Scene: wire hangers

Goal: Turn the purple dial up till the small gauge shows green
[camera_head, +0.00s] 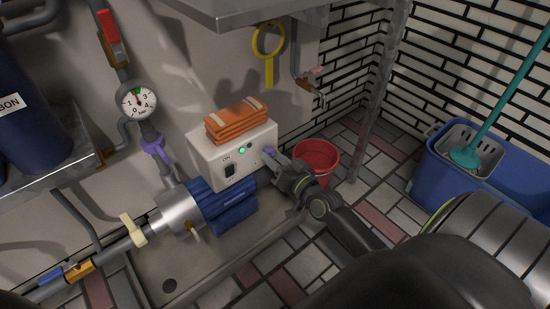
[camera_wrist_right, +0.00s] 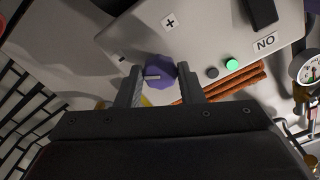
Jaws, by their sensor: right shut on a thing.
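The purple dial (camera_wrist_right: 161,73) sits on the face of the white control box (camera_head: 209,156). It has a pale pointer mark. My right gripper (camera_wrist_right: 161,88) has one finger on each side of the dial and is shut on it. In the head view the dial (camera_head: 269,152) shows just past the fingertips of my right gripper (camera_head: 274,163). The small round gauge (camera_head: 138,102) is on the pipe at the left, with a green band near the top of its face. Its needle is too small to read surely. My left gripper is out of view.
A green lamp (camera_head: 242,150) glows on the box. An orange folded cloth (camera_head: 237,121) lies on top. A blue pump motor (camera_head: 224,205) stands below, a red bucket (camera_head: 316,160) behind my gripper. A blue mop bucket (camera_head: 437,174) is at the right.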

